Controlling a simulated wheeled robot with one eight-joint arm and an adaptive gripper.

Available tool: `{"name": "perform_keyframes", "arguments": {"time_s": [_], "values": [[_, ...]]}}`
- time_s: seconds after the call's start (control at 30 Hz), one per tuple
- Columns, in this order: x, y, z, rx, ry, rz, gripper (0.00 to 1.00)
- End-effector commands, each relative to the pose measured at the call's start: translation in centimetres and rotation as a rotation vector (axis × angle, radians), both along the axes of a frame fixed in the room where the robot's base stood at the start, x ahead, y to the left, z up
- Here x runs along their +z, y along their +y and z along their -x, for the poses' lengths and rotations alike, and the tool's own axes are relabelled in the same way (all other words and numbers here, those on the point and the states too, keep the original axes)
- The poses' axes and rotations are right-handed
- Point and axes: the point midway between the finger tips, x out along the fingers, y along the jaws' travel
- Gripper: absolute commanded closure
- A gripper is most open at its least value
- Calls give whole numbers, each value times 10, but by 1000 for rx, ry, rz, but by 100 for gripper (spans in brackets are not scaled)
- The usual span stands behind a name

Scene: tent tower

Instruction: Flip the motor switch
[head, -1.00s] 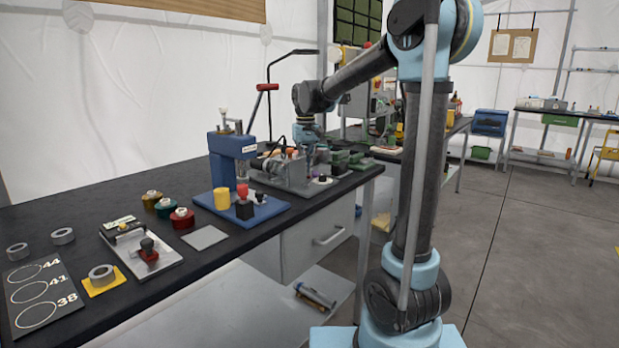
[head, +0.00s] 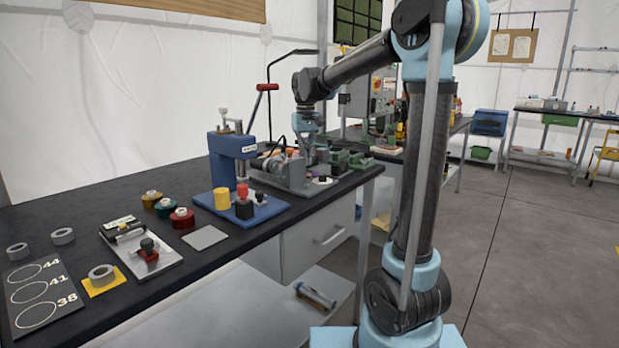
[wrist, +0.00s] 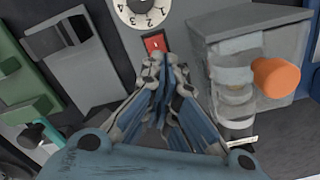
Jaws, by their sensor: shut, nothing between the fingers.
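The motor switch (wrist: 154,43) is a small red rocker in a dark surround on a grey panel, just below a white numbered dial (wrist: 142,10) in the wrist view. My gripper (wrist: 160,64) is shut and empty, its fingertips close below the switch and overlapping its lower edge in the picture. I cannot tell whether they touch it, or which way the rocker is tipped. In the head view my gripper (head: 309,152) points down over the grey motor machine (head: 284,173) on the bench. The switch cannot be made out there.
A grey block with an orange knob (wrist: 277,77) stands right of the fingers. A grey bracket (wrist: 70,45) and green parts (wrist: 20,75) are at left. In the head view, a blue press (head: 232,150) stands left of the machine, and green blocks (head: 350,162) lie to its right.

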Motion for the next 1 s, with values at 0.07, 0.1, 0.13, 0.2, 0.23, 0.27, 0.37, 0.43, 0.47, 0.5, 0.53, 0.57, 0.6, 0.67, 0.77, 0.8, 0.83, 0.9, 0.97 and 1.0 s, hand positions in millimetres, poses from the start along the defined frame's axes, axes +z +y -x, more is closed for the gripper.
{"name": "perform_keyframes", "arguments": {"time_s": [0.07,0.1,0.13,0.2,0.23,0.27,0.37,0.43,0.47,0.5,0.53,0.57,0.6,0.67,0.77,0.8,0.83,0.9,0.97,1.0], "values": [[5,0,0,0,0,0,100],[8,0,0,0,0,0,100],[10,0,0,0,0,0,100],[14,0,0,0,0,0,100],[16,0,0,0,0,0,100],[18,0,0,0,0,0,100],[24,0,0,0,0,0,100],[28,0,0,0,0,0,100],[29,0,0,0,0,0,100],[30,0,0,0,0,0,100],[31,0,0,0,0,0,100],[31,0,0,0,0,0,100],[31,0,0,0,0,0,100],[31,0,0,0,0,0,100],[31,0,0,0,0,0,100],[31,0,0,0,0,0,100],[31,0,0,0,0,0,100],[31,-3,2,-3,-1,0,100],[30,-9,7,-9,-4,-1,100],[29,-15,12,-15,-6,-2,100]]}}
